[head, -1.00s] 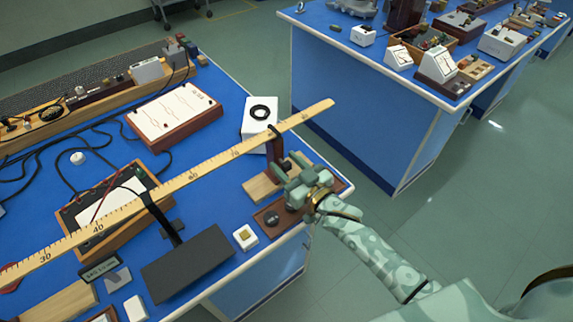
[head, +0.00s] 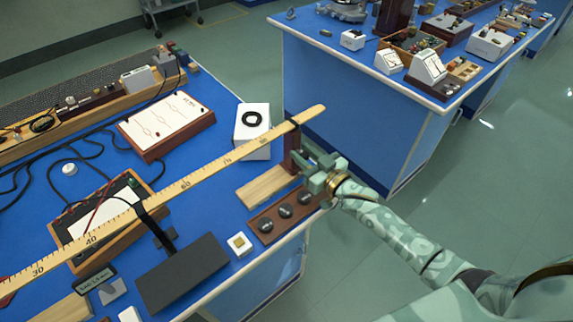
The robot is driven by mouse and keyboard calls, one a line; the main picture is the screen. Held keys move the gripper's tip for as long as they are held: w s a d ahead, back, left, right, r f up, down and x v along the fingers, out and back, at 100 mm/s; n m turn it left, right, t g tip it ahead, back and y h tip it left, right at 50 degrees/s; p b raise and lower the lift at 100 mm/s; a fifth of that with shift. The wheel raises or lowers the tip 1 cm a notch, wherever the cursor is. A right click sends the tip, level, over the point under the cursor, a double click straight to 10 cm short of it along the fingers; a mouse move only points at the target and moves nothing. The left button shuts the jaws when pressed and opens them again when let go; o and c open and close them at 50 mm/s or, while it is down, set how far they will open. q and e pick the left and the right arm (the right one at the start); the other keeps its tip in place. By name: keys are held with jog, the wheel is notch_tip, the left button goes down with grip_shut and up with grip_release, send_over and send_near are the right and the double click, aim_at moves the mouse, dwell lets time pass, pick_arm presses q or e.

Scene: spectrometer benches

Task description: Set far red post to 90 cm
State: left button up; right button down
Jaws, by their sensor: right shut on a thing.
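A long wooden ruler (head: 184,186) runs diagonally over the blue bench, with marks from about 30 at lower left up past 70. The far red post (head: 293,155) is dark red and upright under the ruler near its upper right end; a dark clip at its top meets the ruler. It stands by the right end of a pale wooden rail (head: 266,188). The exact mark at the post is too small to read. My right gripper (head: 313,172) is shut on the post from the right. The gripper hides part of its lower side. My left gripper is not in view.
A brown box with three dark knobs (head: 285,212) lies just below my right gripper. A white box with a black ring (head: 252,124) stands behind the ruler. A dark grey panel (head: 182,273) and a small white block (head: 239,244) are at the front. A second bench (head: 350,100) stands beyond.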

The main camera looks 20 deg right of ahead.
jog(key=shift+w+d+f, duration=0.1)
jog(key=shift+w+d, duration=0.05)
jog(key=shift+d, duration=0.35)
jog(key=c, duration=1.2)
grip_release()
jog(key=shift+d, duration=0.1)
jog(key=shift+c, duration=0.2)
jog(key=shift+d, duration=0.1)
jog(key=p+v, duration=0.2)
jog(key=v, duration=1.4)
